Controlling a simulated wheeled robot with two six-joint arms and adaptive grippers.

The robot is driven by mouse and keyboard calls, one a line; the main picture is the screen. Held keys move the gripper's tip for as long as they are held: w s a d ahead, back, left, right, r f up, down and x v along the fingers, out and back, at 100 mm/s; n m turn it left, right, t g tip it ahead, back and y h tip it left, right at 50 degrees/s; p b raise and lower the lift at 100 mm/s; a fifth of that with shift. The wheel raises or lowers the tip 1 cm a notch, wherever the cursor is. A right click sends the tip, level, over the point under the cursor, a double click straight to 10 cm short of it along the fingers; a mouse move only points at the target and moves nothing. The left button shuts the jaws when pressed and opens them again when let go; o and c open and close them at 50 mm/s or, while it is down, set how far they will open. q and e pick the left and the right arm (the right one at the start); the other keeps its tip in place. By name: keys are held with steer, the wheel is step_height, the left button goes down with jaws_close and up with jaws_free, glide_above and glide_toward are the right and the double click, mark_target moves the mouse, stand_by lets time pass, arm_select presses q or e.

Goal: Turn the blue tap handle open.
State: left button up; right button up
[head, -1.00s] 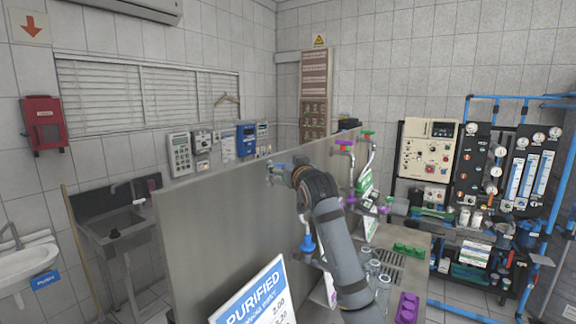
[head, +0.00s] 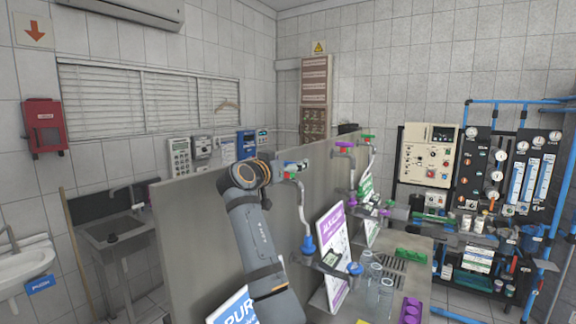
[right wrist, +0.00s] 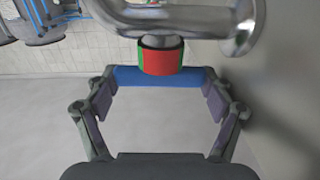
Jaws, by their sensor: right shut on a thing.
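The blue tap handle (right wrist: 160,77) is a blue bar across the middle of the right wrist view, below a red and green collar (right wrist: 160,61) on the metal tap body (right wrist: 172,20). My right gripper (right wrist: 160,99) is shut on it, with one finger at each end of the bar. In the head view my right gripper (head: 281,169) is at the top of the curved tap pipe (head: 303,205), which has a blue collar (head: 308,245) lower down. The handle there is small and partly hidden by the gripper. My left gripper is out of view.
A grey partition panel (head: 185,240) stands behind my arm. Signs (head: 332,245), glass beakers (head: 374,272), a green rack (head: 411,254) and a purple rack (head: 411,311) are right of it. More taps with purple (head: 345,144) and green handles (head: 368,137) stand farther back.

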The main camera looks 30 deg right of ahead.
steer(key=shift+s+d+m+g+h, duration=0.15)
steer(key=shift+m+g+h, duration=0.25)
steer(key=shift+g, duration=0.2)
steer(key=o, duration=1)
steer(key=shift+o, duration=0.2)
steer(key=shift+s+d, duration=0.1)
steer(key=shift+d, duration=0.15)
steer(key=shift+a, duration=0.1)
